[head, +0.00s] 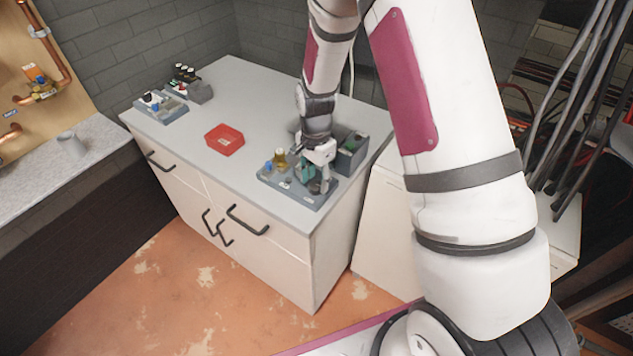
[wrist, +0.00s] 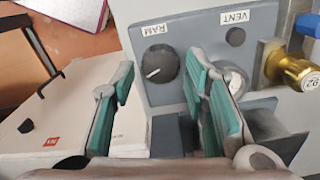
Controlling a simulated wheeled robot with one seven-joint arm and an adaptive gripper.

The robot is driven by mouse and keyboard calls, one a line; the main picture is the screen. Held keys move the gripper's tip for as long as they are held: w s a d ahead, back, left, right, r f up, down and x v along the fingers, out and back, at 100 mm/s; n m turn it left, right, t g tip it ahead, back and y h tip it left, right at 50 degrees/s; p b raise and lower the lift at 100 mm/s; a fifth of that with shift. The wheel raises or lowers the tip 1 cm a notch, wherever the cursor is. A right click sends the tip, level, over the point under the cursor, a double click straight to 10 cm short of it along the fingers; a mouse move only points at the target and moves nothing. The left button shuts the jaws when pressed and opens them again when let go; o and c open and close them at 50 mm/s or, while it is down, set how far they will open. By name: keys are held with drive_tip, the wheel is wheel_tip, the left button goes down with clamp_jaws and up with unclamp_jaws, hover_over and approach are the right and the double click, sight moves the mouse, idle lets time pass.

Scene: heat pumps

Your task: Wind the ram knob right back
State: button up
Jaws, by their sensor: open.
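The ram knob (wrist: 160,63) is a round black knob with a white pointer line, on a grey panel below a RAM label (wrist: 154,29) in the wrist view. Its pointer slants toward the lower left. My gripper (wrist: 165,85) is open, with its two green-padded fingers apart. The left finger is left of the knob and the right finger is to its right; I cannot tell how far they are from it. In the head view my gripper (head: 320,165) is over the grey unit (head: 297,193) at the worktop's near right corner, and the knob cannot be made out there.
A VENT label (wrist: 235,16) is right of the RAM label, with a gauge (wrist: 233,80) partly behind the right finger.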

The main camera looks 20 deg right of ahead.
drive_tip(key=shift+f, duration=0.9)
drive_tip(key=c, duration=0.9)
drive_tip(key=shift+o, duration=0.2)
